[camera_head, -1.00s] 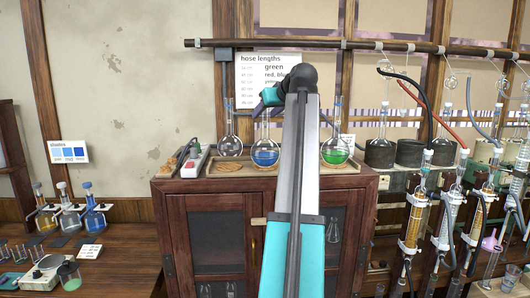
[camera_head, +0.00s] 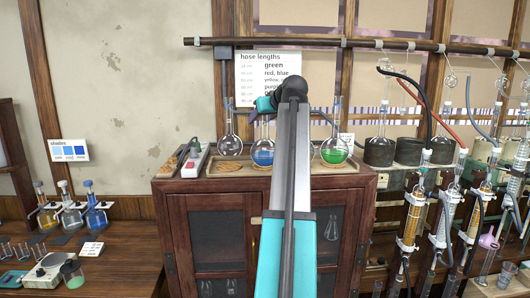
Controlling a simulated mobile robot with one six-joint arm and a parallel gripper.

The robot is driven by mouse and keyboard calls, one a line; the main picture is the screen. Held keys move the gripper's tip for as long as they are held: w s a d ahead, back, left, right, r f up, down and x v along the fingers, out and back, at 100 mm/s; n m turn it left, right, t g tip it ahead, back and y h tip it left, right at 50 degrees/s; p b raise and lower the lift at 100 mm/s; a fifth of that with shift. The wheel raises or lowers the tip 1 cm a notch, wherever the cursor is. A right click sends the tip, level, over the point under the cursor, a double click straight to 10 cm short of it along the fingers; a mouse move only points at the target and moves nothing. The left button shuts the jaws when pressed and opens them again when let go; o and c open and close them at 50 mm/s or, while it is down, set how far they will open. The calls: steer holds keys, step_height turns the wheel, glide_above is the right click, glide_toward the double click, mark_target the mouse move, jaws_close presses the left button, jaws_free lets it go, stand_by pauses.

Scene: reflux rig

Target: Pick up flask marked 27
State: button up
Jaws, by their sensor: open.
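My gripper (camera_head: 255,114), small and partly hidden by my wrist, is open at the neck height of the blue flask. I cannot tell whether it touches that neck. My arm covers the space between the blue and green flasks.
The cabinet (camera_head: 212,183) stands below, with a white switch box (camera_head: 195,163) at its left. Condensers and hoses (camera_head: 412,215) crowd the right. Stoppered flasks (camera_head: 95,215) stand on the left bench. A hose lengths sign (camera_head: 270,70) hangs behind.

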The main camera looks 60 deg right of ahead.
steer(key=shift+c, duration=0.5)
jaws_close()
steer(key=shift+r, duration=0.35)
steer(key=f+b+v, duration=0.1)
steer(key=b+v, duration=0.2)
steer(key=v, duration=0.5)
steer(key=s+a+f+b+v, duration=0.1)
steer(key=f+b+v, duration=0.1)
steer(key=v, duration=0.6)
steer(key=shift+s+f+b, duration=0.15)
steer(key=shift+s+b, duration=0.1)
steer(key=shift+b, duration=0.4)
stand_by(0.4)
steer(key=shift+a, duration=0.1)
stand_by(0.8)
